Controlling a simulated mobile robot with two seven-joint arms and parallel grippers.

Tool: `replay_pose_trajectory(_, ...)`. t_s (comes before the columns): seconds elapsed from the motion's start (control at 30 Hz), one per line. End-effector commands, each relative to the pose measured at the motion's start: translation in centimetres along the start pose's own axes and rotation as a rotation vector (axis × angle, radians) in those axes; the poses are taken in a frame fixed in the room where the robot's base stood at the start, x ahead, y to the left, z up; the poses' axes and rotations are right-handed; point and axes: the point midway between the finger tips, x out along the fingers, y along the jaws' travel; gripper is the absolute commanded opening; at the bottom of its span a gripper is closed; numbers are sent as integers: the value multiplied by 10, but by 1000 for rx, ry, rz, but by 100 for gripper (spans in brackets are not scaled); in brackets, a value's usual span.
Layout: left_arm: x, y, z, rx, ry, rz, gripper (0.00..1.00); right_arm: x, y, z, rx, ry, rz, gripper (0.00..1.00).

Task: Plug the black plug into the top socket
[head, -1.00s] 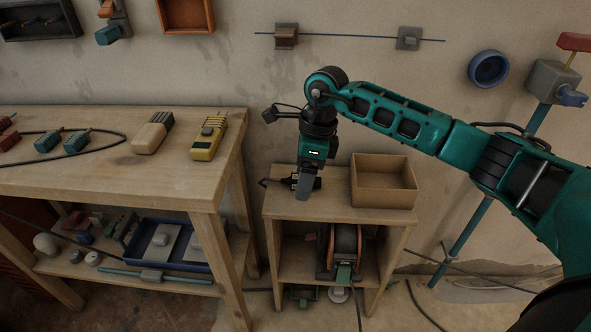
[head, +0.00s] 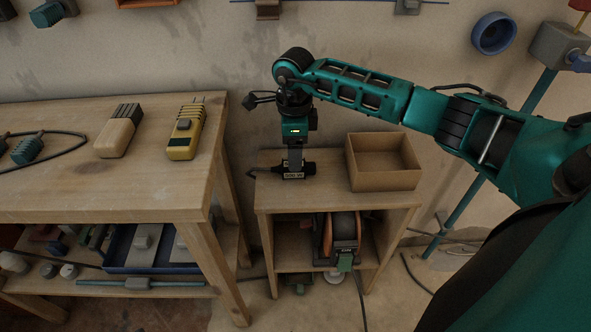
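The black plug (head: 309,169) lies on top of the small wooden cabinet (head: 330,204), with its short cord curling off to the left. My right gripper (head: 293,172) points straight down over the plug, its grey fingers reaching down to the plug's body. The fingers are seen from the side and overlap, so I cannot tell whether they are closed on it. The plug appears to rest on the cabinet top. I cannot make out a top socket in this view. My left gripper is not in view.
An open cardboard box (head: 384,171) stands right of the plug. A black and orange reel (head: 341,232) sits on the cabinet shelf. The workbench (head: 110,190) at left holds a beige device (head: 119,133) and a yellow meter (head: 184,139). The wall is close behind.

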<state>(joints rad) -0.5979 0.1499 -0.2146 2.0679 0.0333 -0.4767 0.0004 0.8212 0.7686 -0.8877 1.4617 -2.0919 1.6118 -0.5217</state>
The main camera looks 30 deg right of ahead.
Motion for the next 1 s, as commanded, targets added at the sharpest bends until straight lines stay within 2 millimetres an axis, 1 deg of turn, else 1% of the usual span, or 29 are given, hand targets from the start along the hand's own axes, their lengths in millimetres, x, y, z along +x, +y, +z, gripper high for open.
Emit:
replay_pose_trajectory(0.13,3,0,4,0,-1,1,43,14,1,-2,1,1,2,70)
replay_pose_trajectory(0.27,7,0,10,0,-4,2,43,35,2,-4,0,2,4,70)
replay_pose_trajectory(0.4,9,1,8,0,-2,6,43,51,1,-3,1,0,2,70)
replay_pose_trajectory(0.63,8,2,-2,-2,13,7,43,52,1,-3,0,0,0,70)
replay_pose_trajectory(0.67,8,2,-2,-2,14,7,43,52,1,-3,0,0,0,68)
replay_pose_trajectory(1.0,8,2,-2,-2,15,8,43,52,1,-3,0,0,0,36)
